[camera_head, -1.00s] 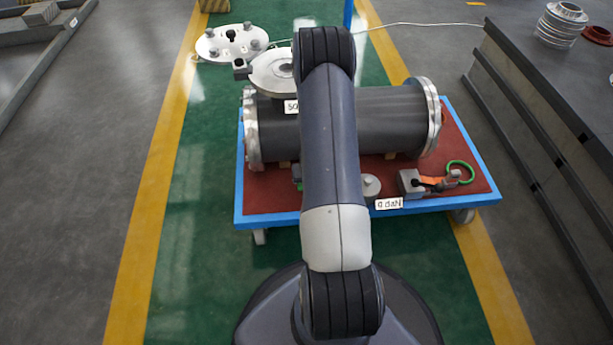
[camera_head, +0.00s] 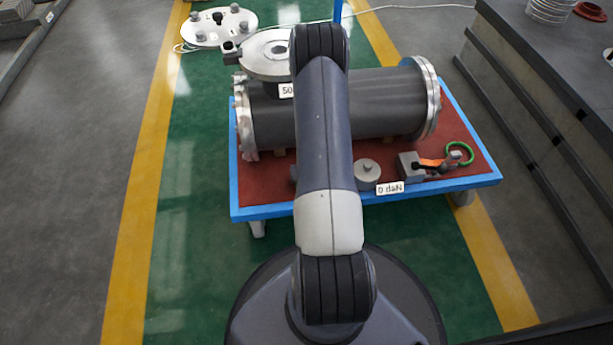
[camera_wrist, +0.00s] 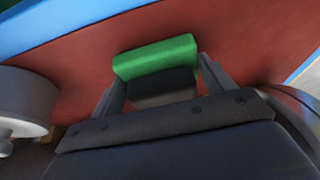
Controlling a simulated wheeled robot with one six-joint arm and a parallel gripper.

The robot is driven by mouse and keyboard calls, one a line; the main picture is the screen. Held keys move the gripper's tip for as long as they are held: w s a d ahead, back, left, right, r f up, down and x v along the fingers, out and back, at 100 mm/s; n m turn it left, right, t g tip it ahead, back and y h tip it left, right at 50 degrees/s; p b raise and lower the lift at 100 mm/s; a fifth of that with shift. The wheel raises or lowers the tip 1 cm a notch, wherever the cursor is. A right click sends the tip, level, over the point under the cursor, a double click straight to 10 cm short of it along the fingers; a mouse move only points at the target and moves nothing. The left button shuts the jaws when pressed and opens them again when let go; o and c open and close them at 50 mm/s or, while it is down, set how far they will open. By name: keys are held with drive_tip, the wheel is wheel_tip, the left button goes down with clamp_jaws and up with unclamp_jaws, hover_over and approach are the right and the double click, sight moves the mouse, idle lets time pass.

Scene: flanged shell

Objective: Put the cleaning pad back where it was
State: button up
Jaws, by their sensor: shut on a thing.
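The cleaning pad, a green block (camera_wrist: 156,57) with a dark part (camera_wrist: 162,88) below it, shows in the wrist view. My gripper (camera_wrist: 162,76) has one finger on each side of the dark part and is shut on it. The pad is over the red top of the cart (camera_wrist: 100,60); I cannot tell whether it touches it. In the head view my arm hides the gripper and the pad. The cart's red top with its blue rim (camera_head: 300,208) shows there.
A dark flanged shell (camera_head: 385,103) lies on the cart. A grey round weight (camera_head: 367,173), a small white label (camera_head: 390,188) and a grey block with an orange strap (camera_head: 411,166) and green ring (camera_head: 459,153) sit along the front. A dark bench (camera_head: 560,100) stands right.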

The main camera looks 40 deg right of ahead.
drive_tip(key=shift+f+b, duration=0.3)
drive_tip(key=shift+f, duration=0.05)
drive_tip(key=o, duration=1)
drive_tip(key=shift+r+p, duration=0.2)
drive_tip(key=shift+p, duration=0.15)
drive_tip(key=p+v, duration=0.1)
drive_tip(key=v, duration=0.2)
drive_tip(key=p+v, duration=0.2)
drive_tip(key=v, duration=0.2)
drive_tip(key=p+v, duration=0.1)
drive_tip(key=v, duration=0.2)
drive_tip(key=shift+s+r, duration=0.2)
drive_tip(key=shift+s, duration=0.3)
